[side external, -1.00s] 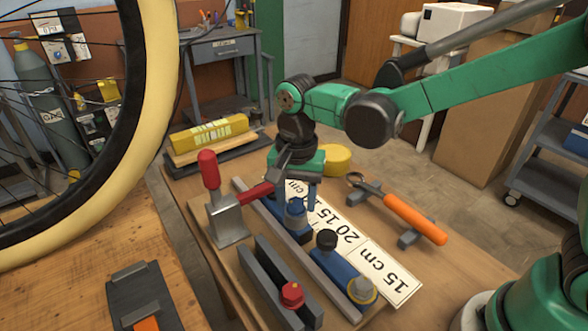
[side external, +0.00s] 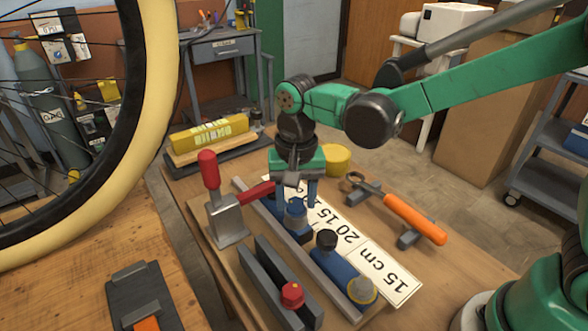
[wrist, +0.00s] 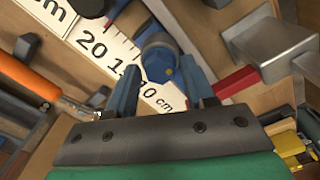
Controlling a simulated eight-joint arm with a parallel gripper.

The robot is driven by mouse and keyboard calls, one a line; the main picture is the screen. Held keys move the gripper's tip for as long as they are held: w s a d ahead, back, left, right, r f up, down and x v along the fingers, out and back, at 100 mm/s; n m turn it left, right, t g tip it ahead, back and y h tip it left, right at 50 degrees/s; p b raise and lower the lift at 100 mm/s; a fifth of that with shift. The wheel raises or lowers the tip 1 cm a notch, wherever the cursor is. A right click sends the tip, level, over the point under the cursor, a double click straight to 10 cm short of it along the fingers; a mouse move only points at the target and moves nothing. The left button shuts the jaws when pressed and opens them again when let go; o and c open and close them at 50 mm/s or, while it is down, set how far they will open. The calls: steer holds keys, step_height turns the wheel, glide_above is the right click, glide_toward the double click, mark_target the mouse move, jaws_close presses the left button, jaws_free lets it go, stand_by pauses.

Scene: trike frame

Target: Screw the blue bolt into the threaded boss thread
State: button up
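The blue bolt (side external: 296,213) stands upright on a blue part (side external: 274,208) lying on the bench fixture. Its round head also shows in the wrist view (wrist: 158,55), with a small yellow dot on its side. My gripper (side external: 303,198) points down over the bolt. In the wrist view, the two blue fingers of my gripper (wrist: 160,68) stand on either side of the bolt head, very near it. I cannot tell whether they touch it. The threaded boss is hidden under the bolt, and I cannot see how deep the bolt sits.
A red-handled clamp (side external: 226,210) stands close left of my gripper, its red arm reaching toward it. A blue cylinder with a black knob (side external: 327,240) and grey rails with a red knob (side external: 292,295) lie in front. An orange-handled tool (side external: 415,219) is to the right.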

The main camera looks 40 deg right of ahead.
steer(key=c, duration=0.6)
steer(key=shift+m, duration=0.9)
steer(key=shift+m, duration=0.8)
steer(key=shift+m, duration=0.9)
steer(key=shift+m, duration=0.6)
